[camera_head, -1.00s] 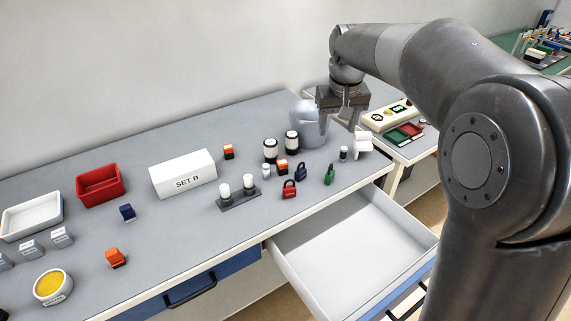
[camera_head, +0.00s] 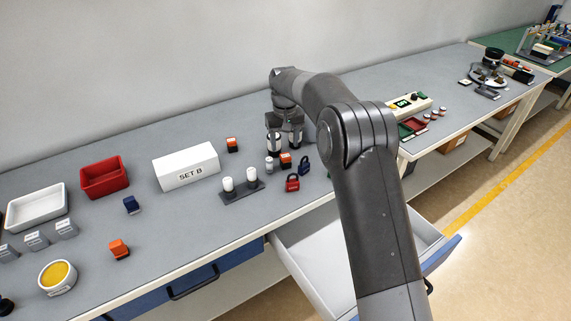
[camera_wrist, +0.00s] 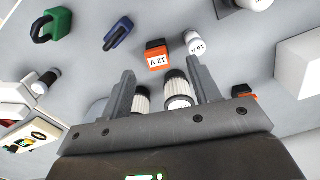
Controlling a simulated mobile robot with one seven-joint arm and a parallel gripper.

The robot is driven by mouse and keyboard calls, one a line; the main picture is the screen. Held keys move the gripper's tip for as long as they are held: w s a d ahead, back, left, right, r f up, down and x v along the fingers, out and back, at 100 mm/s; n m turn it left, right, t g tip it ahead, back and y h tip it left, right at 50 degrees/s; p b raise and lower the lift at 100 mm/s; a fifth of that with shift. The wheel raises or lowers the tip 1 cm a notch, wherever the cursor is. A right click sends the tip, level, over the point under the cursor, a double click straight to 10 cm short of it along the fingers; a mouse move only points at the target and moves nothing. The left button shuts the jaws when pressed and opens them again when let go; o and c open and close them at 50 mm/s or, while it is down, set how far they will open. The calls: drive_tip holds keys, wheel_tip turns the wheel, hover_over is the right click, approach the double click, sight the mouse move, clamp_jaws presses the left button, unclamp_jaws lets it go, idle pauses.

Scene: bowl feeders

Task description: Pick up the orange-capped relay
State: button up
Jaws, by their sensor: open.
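Several small blocks on the bench have orange caps on dark bases. My gripper (camera_wrist: 160,72) is open. In the head view my gripper (camera_head: 285,124) is above the two black-and-white cylinders, which appear between its fingers in the wrist view.
Close by are a small white cylinder (camera_wrist: 194,42), a red padlock (camera_head: 292,184), a blue padlock (camera_head: 305,166) and a stand with two white pegs (camera_head: 241,190). The SET B box (camera_head: 186,167) is to the left. An open drawer (camera_head: 300,250) juts out in front.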

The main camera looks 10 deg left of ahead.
sight(287, 158)
wheel_tip(287, 158, down, 3)
drive_tip(key=shift+f, duration=0.15)
drive_tip(key=shift+w+d+f, duration=0.15)
drive_tip(key=shift+f, duration=1.2)
drive_tip(key=shift+w+d+f, duration=0.15)
drive_tip(key=shift+f, duration=1.15)
drive_tip(key=shift+c, duration=0.5)
drive_tip(key=c, duration=1)
